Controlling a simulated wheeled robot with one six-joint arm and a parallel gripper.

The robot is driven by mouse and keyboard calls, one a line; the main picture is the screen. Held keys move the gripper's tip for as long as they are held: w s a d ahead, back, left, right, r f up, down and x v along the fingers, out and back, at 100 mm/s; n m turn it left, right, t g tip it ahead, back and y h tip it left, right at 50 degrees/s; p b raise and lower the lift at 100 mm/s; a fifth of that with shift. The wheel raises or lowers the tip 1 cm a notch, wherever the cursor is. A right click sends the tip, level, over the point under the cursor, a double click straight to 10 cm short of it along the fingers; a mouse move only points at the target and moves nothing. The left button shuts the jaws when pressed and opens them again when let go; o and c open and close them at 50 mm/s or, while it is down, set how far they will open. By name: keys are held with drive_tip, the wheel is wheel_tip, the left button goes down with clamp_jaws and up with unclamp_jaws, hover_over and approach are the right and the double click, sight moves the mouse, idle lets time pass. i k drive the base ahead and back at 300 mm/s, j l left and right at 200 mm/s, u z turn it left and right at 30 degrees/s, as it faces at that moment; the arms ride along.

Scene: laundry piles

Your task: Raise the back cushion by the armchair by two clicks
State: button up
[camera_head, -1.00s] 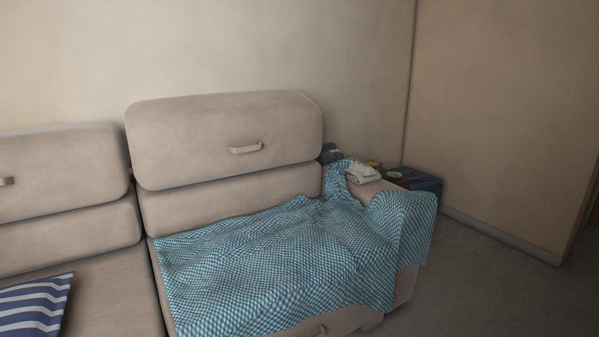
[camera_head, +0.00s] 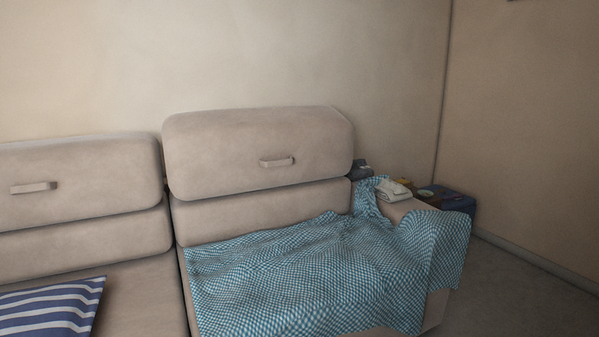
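The sofa has two beige back cushions with handles in view. The right back cushion (camera_head: 225,150) has a small beige handle (camera_head: 277,161) on its front and stands higher than the left one. The left back cushion (camera_head: 95,170) has its handle (camera_head: 33,187) near the left edge of the view. No armchair shows in this view, so I cannot tell which cushion is by it. My gripper is not in view.
A blue-and-white checked cloth (camera_head: 300,275) covers the right seat and drapes over the armrest. A folded light cloth (camera_head: 394,190) lies on the armrest. A striped pillow (camera_head: 50,308) lies on the left seat. A dark blue box (camera_head: 458,202) stands behind the armrest. Floor (camera_head: 500,290) shows at right.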

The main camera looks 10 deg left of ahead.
sight(57, 181)
drive_tip(key=u, duration=1.8)
